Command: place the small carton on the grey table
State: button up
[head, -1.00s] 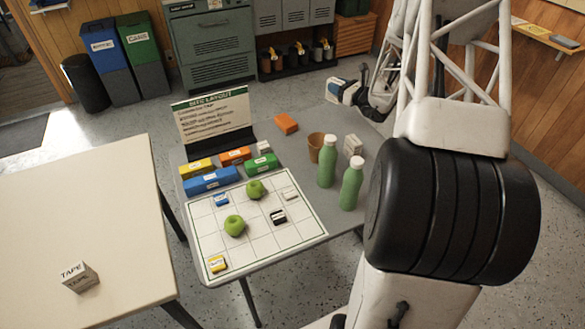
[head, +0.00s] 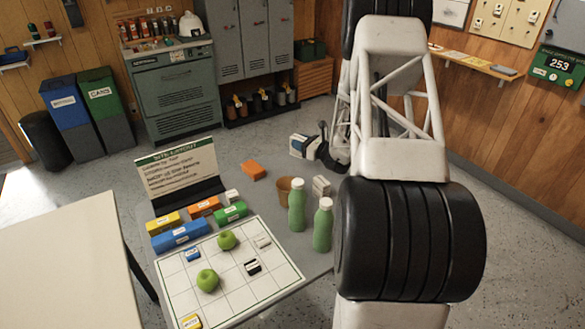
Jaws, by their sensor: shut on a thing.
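My gripper (head: 316,148) is black and seen from behind, in the upper middle of the head view. It is shut on a small white carton (head: 299,146) with a blue patch. The carton shows at the gripper's left, near the far right part of the grey table (head: 268,190) in the picture. I see no contact between carton and table, and its height is hard to tell. My arm hides part of the table's right side.
Near the carton are an orange block (head: 253,170), a brown cup (head: 284,189), a white box (head: 321,187) and green bottles (head: 297,206), (head: 323,225). A gridded mat (head: 230,275) holds two green apples (head: 226,239), (head: 208,279). A sign (head: 180,170) stands behind coloured blocks.

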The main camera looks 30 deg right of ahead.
aim_at(300, 157)
jog(key=shift+f, duration=1.8)
jog(key=shift+f, duration=0.1)
jog(key=shift+f, duration=1.75)
jog(key=shift+f, duration=0.2)
jog(key=o, duration=0.9)
jog(key=shift+r, duration=0.1)
jog(key=shift+r, duration=0.15)
jog(key=shift+v, duration=6)
